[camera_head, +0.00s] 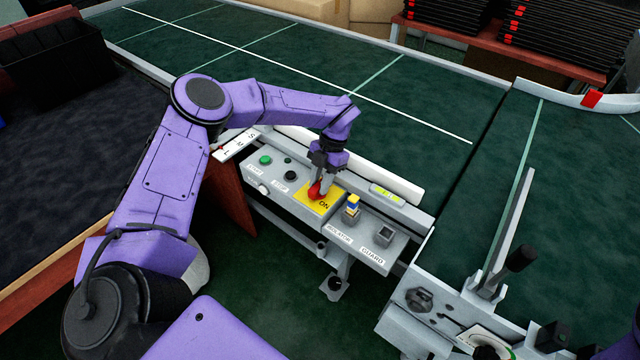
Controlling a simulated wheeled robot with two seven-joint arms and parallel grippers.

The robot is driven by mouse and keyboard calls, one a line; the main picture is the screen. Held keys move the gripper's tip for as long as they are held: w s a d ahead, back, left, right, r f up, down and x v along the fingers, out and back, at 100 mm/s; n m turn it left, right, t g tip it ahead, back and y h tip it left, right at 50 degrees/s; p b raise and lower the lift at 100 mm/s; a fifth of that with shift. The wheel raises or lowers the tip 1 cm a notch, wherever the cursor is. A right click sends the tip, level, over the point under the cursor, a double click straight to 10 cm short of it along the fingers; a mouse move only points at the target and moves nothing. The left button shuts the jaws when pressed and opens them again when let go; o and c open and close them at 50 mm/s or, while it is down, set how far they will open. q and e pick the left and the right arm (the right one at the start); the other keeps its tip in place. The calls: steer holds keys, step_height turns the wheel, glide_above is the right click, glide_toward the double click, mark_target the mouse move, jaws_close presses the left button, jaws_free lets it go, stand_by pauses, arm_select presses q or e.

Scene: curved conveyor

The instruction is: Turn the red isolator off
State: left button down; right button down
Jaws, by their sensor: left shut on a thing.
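The red isolator (315,192) is a red handle on a yellow plate (312,204) in the middle of the grey control panel (280,185). The word ON shows on the plate at the handle's lower right. My left gripper (322,188) reaches down from above and is shut on the red handle, hiding part of it. The handle's exact angle is hard to tell under the fingers.
A green button (265,160) and a black button (291,175) sit left of the isolator. A yellow and blue piece (351,206) and a square guard socket (385,234) lie to its right. The green conveyor (400,110) runs behind.

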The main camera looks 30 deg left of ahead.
arm_select(q)
steer(key=shift+n, duration=0.3)
stand_by(0.4)
steer(key=c, duration=1)
jaws_free()
steer(key=shift+o, duration=0.2)
steer(key=b+v, duration=0.1)
steer(key=v, duration=0.9)
steer(key=shift+a+r+b, duration=0.15)
steer(key=shift+r+b, duration=0.1)
steer(key=shift+b, duration=0.05)
